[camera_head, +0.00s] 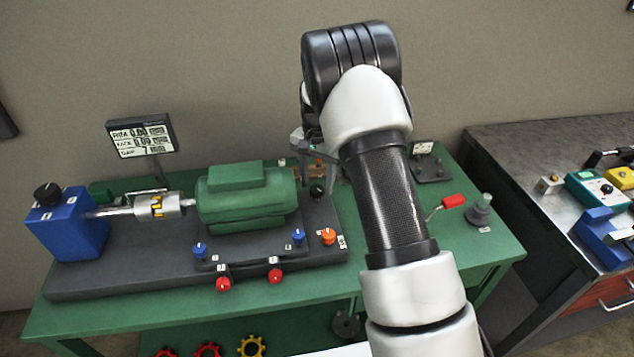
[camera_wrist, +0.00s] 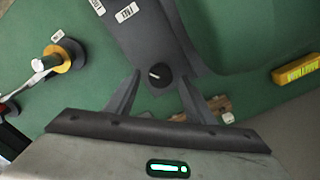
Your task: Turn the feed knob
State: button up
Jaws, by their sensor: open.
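A round black knob with a white pointer line (camera_wrist: 156,75) sits at the end of the dark grey base plate in the wrist view. It also shows in the head view as a small black knob (camera_head: 317,190) beside the green motor. I cannot read a feed label on it. My gripper (camera_wrist: 157,82) is open, its two fingers on either side of the knob; I cannot tell whether they touch it. In the head view my gripper is mostly hidden behind my arm. Another black knob (camera_head: 47,193) tops the blue box at the far left.
The green motor (camera_head: 246,196) is coupled to the blue box (camera_head: 68,226). A display (camera_head: 141,136) stands behind. A red-handled crank (camera_head: 453,201) is right of my arm. A yellow block (camera_wrist: 297,72) lies at the right.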

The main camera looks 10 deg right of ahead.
notch_tip(320, 180, up, 17)
jog(key=shift+p, duration=0.4)
notch_tip(320, 180, up, 7)
jog(key=t+p, duration=0.1)
send_over(317, 188)
jog(key=s, duration=0.4)
jog(key=s+r+n+t+p, duration=0.2)
jog(key=s+r+n, duration=0.1)
jog(key=s+r, duration=0.7)
jog(key=s+n+t+p, duration=0.2)
jog(key=s+n+p, duration=0.1)
jog(key=s, duration=1.7)
jog(key=shift+d+f+n+t, duration=0.2)
jog(key=shift+f+n+t, duration=0.15)
jog(key=shift+n, duration=0.45)
jog(key=shift+a, duration=0.1)
